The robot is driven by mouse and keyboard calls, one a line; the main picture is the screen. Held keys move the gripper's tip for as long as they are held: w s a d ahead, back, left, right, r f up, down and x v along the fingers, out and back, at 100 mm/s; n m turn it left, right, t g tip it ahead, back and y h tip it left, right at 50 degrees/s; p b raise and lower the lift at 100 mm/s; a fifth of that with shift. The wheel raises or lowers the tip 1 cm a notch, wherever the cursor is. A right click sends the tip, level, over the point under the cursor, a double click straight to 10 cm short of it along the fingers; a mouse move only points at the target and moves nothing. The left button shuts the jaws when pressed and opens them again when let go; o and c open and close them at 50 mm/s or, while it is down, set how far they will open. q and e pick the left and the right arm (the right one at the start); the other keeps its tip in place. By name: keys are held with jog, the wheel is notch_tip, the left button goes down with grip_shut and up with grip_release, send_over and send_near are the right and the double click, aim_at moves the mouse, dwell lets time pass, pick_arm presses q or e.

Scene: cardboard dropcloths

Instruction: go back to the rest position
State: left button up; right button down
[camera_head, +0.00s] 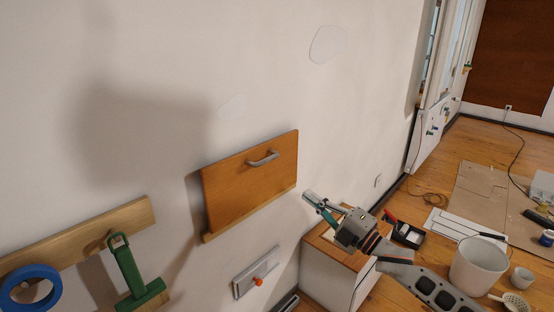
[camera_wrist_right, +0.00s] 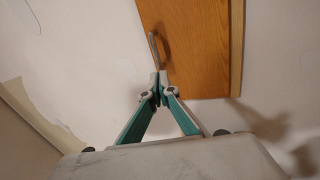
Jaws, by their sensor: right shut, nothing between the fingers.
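My right gripper (camera_head: 312,197) is in the head view, to the right of the wooden drawer-like panel on the wall. Its fingers are shut with nothing between them, and they also show in the right wrist view (camera_wrist_right: 160,88). The orange-brown wooden panel (camera_head: 235,185) carries a grey curved handle (camera_head: 263,158). In the wrist view the panel (camera_wrist_right: 195,60) is beyond the fingertips, and the handle (camera_wrist_right: 155,45) rises just above them in the picture. In the head view the fingertips are clear of the handle. My left gripper is not in view.
A wooden rail (camera_head: 75,235) at left holds a blue ring (camera_head: 15,275) and a green strap-like tool (camera_head: 125,260). A plate with an orange knob (camera_head: 258,281) is below the panel. A wood-topped cabinet (camera_head: 325,262) stands under my right arm. A white bucket (camera_head: 478,265) stands at right.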

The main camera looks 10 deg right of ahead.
jog(key=s+a+f+m+g+h+p, duration=0.1)
jog(key=s+f+m+h, duration=0.2)
jog(key=s+f+m, duration=0.45)
jog(key=s+a+f+m+h+p, duration=0.25)
jog(key=s+f+m, duration=0.25)
jog(key=s+f, duration=0.55)
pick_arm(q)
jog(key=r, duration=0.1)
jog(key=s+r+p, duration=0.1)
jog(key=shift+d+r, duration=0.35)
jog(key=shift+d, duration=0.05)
pick_arm(e)
jog(key=s+d+f+m+g+h, duration=0.2)
jog(key=s+f+m, duration=0.2)
jog(key=s, duration=0.5)
jog(key=s+d+f+m+g+h, duration=0.2)
jog(key=s+f+m, duration=0.2)
jog(key=s+f, duration=0.4)
jog(key=shift+s+f+g, duration=0.3)
jog(key=shift+s+f, duration=0.05)
jog(key=shift+s, duration=0.6)
jog(key=shift+d+h, duration=0.1)
jog(key=shift+h, duration=0.15)
